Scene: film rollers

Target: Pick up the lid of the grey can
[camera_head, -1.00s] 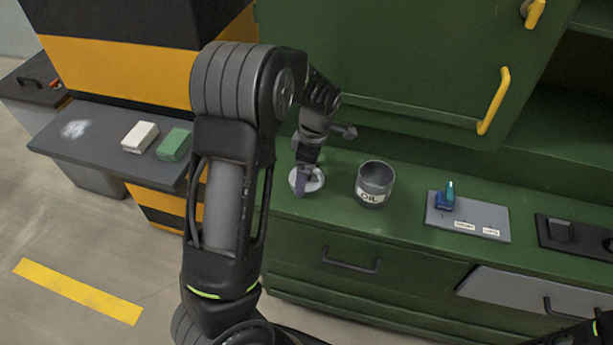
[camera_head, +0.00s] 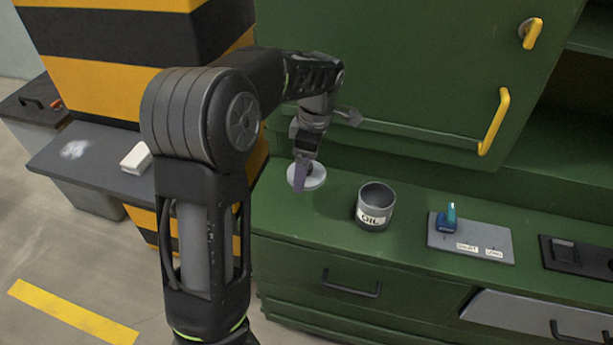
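The grey can (camera_head: 374,207), labelled OIL, stands open and upright on the green counter. Its lid (camera_head: 314,178), a pale round disc, is to the left of the can, at or just above the counter. My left gripper (camera_head: 301,176) points down at the lid, its purple-grey fingers at the lid's middle and hiding part of it. I cannot tell whether the fingers are closed on the lid. My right gripper is not in view.
A grey board (camera_head: 470,243) with a blue object (camera_head: 447,218) lies right of the can, with a dark tray (camera_head: 575,256) beyond. A yellow-handled cabinet door (camera_head: 400,70) rises behind. A white block (camera_head: 137,158) lies on the left shelf.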

